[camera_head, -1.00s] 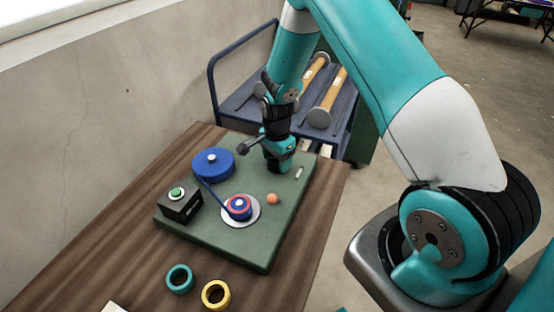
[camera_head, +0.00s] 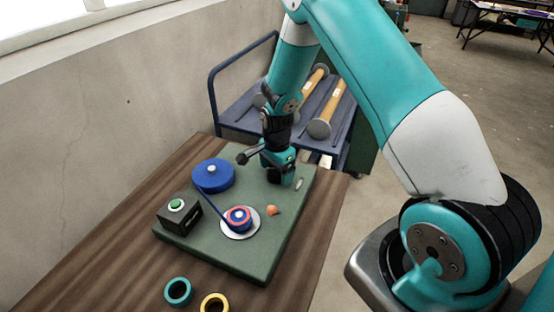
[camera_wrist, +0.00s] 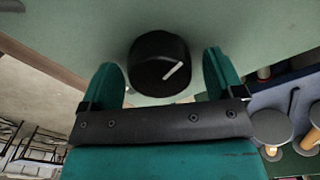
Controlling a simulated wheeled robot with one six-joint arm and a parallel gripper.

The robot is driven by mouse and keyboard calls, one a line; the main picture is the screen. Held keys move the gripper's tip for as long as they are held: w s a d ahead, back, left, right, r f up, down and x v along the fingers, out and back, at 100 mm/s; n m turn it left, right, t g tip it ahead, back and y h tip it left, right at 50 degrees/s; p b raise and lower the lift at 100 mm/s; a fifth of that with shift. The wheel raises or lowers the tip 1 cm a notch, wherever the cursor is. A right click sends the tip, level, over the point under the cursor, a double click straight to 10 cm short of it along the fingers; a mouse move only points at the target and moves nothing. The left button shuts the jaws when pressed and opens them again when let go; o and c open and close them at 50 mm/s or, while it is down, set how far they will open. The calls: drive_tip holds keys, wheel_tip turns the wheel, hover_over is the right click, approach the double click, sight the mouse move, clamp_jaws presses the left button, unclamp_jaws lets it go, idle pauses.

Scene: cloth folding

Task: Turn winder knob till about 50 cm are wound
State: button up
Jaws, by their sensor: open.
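The black winder knob (camera_wrist: 152,52) is round with a white line on its face. In the wrist view it sits between the two teal fingers of my gripper (camera_wrist: 163,76), with a gap on each side. In the head view my gripper (camera_head: 281,180) is low over the far right part of the green board (camera_head: 215,252) and largely hides the knob. A blue ribbon (camera_head: 215,202) runs from a large blue spool (camera_head: 212,176) to a smaller red and blue spool (camera_head: 238,214) on a silver disc. I cannot tell the wound length.
A black box with a green button (camera_head: 176,204) stands at the board's left. A small orange piece (camera_head: 272,210) lies near the disc. A teal ring (camera_head: 178,292) and a yellow ring (camera_head: 214,304) lie on the wooden table (camera_head: 110,250). A blue cart (camera_head: 235,112) stands behind.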

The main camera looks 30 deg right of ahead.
wheel_tip(320, 180, up, 17)
drive_tip(key=b, duration=0.2)
drive_tip(key=shift+r, duration=0.15)
idle(0.4)
drive_tip(key=s+a+r+n+y, duration=0.1)
drive_tip(key=s+a+r+n, duration=0.2)
drive_tip(key=s+a+n, duration=0.3)
drive_tip(key=s+a+r+n+y, duration=0.1)
drive_tip(key=s+a+r+n, duration=0.3)
drive_tip(key=s+n, duration=0.6)
drive_tip(key=s+a+r+n+y, duration=0.2)
drive_tip(key=s+a+r+n, duration=0.1)
drive_tip(key=s+a+n, duration=0.5)
drive_tip(key=shift+s+r, duration=0.25)
drive_tip(key=shift+s, duration=0.65)
